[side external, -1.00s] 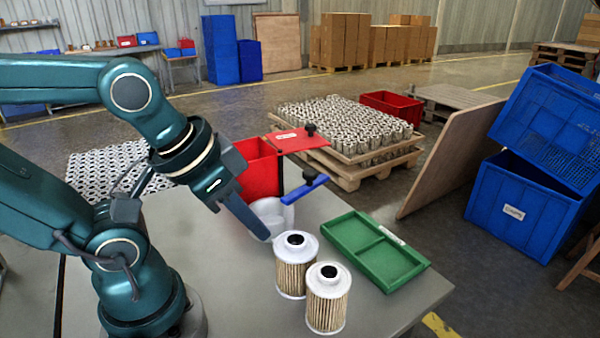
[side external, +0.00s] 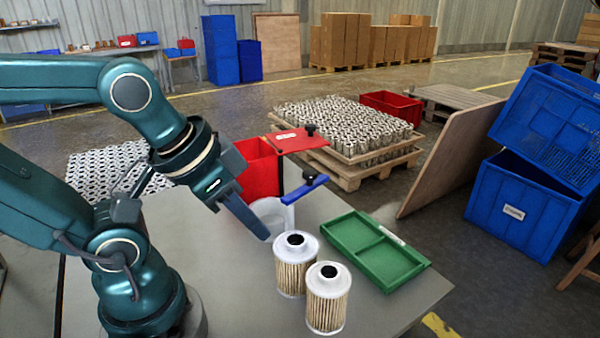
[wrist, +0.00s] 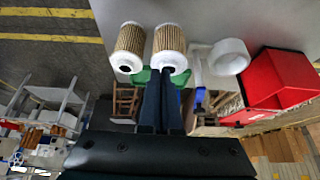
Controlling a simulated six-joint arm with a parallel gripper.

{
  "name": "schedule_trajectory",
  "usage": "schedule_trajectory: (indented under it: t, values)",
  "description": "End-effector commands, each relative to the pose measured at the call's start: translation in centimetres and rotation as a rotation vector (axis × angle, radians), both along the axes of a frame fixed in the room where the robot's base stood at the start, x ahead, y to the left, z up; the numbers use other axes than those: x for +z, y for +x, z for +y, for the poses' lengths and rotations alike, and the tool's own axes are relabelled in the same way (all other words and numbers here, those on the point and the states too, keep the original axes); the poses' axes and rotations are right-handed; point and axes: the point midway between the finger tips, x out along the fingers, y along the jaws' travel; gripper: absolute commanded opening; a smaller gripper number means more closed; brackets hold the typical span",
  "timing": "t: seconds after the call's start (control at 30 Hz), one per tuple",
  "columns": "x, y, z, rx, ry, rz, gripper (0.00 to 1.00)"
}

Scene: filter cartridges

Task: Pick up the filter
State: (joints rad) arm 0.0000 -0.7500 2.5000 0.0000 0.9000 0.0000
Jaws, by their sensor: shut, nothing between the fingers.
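Two white filters with pleated beige sides and dark centre holes stand upright on the grey table, close together. The rear filter (side external: 295,264) and the front filter (side external: 327,298) also show in the wrist view, one at the right (wrist: 170,48) and one at the left (wrist: 129,48). My gripper (side external: 264,236) is shut and empty, its fingers pointing down toward the table just left of the rear filter in the side view. In the wrist view its fingertips (wrist: 161,72) overlap the end of the right-hand filter; I cannot tell whether they touch it.
A green two-compartment tray (side external: 371,236) lies right of the filters. A white ring-shaped part (side external: 268,207) and a red bin (side external: 259,168) stand behind the gripper, with a blue-handled piece (side external: 304,190) beside them. Bare table (side external: 235,290) lies left of the filters.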

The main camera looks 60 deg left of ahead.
Motion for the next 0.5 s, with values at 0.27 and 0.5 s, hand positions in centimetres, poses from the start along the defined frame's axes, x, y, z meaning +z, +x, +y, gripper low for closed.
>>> schedule_trajectory:
  t: [0.27, 0.5]
  values:
    - [0.0, 0.0, 0.0, 0.0, 0.0, 0.0, 0.92]
    - [0.0, 0.0, 0.0, 0.002, -0.001, 0.0, 1.0]
